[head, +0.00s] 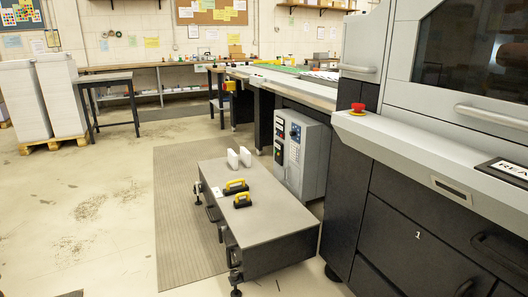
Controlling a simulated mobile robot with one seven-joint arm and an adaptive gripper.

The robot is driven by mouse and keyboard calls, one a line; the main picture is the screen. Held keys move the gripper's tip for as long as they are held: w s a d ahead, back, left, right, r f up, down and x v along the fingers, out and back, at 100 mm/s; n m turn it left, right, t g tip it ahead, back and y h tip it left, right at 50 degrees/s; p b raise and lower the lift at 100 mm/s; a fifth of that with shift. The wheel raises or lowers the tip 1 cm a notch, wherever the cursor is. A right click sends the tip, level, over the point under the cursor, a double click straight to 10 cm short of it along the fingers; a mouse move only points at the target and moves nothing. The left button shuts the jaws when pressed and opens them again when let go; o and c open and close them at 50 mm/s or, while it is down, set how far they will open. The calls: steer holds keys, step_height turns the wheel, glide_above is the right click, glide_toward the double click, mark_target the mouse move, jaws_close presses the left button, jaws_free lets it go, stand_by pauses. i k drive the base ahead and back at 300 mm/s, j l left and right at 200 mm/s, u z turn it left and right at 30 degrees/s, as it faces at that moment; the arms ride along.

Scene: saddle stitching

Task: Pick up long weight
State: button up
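My gripper is not in view, and nothing is seen touching either weight.
Two white upright blocks (245,156) stand at the bench's far end. The low bench (270,222) has clamp-like fittings along its left side. A large grey machine (415,150) closes off the right. Paper stacks (22,100) stand far left. Floor left of the mat (180,200) is open.

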mark_target(243, 187)
steer(key=i+j, duration=0.4)
steer(key=i, duration=0.2)
steer(key=i+j+u, duration=0.1)
steer(key=i+j, duration=0.25)
steer(key=i, duration=0.2)
steer(key=i+l, duration=0.15)
steer(key=i, duration=0.3)
steer(key=i+l, duration=0.15)
steer(key=i, duration=0.25)
steer(key=i+l, duration=0.15)
steer(key=i, duration=0.3)
steer(key=i+l, duration=0.35)
steer(key=i+u, duration=0.05)
